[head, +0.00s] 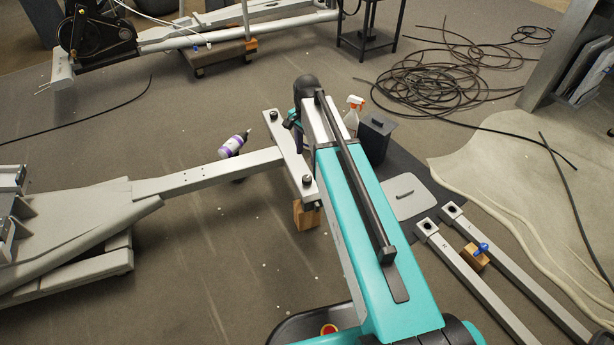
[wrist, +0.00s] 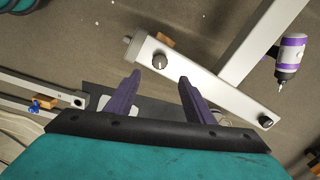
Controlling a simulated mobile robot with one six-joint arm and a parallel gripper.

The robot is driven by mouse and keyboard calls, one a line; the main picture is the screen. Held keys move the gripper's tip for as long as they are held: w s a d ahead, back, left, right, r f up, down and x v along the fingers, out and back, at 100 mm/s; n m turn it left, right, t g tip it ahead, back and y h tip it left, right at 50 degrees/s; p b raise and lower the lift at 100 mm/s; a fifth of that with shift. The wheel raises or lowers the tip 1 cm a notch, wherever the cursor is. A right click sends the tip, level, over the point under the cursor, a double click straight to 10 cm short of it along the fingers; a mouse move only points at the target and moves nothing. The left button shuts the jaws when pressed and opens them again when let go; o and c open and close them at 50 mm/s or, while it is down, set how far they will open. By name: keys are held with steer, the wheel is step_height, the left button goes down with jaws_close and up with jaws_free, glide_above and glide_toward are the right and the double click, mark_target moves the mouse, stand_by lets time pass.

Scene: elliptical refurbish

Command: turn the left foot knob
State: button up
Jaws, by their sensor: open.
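A light grey crossbar (head: 288,150) with two dark knobs lies across the end of a long grey beam. The near knob (head: 307,180) is by a wooden block; it also shows in the wrist view (wrist: 159,61). The far knob (head: 274,114) is at the bar's other end and shows at lower right in the wrist view (wrist: 266,121). I cannot tell which is the left one. In the wrist view my gripper (wrist: 159,76) is open, its purple fingers pointing toward the near knob. Nothing is between them; whether they reach its height is unclear. In the head view my arm mostly hides the gripper.
A wooden block (head: 305,215) is under the crossbar's near end. A spray bottle (head: 353,110) and dark bin (head: 375,138) stand right of my arm. Two grey rails (head: 480,285) lie at right. Coiled cable (head: 425,90) is behind.

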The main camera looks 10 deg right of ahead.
mark_target(307, 178)
step_height(307, 178, down, 11)
steer(key=b, duration=0.4)
steer(key=shift+f, duration=0.15)
steer(key=shift+c, duration=0.3)
steer(key=c, duration=1)
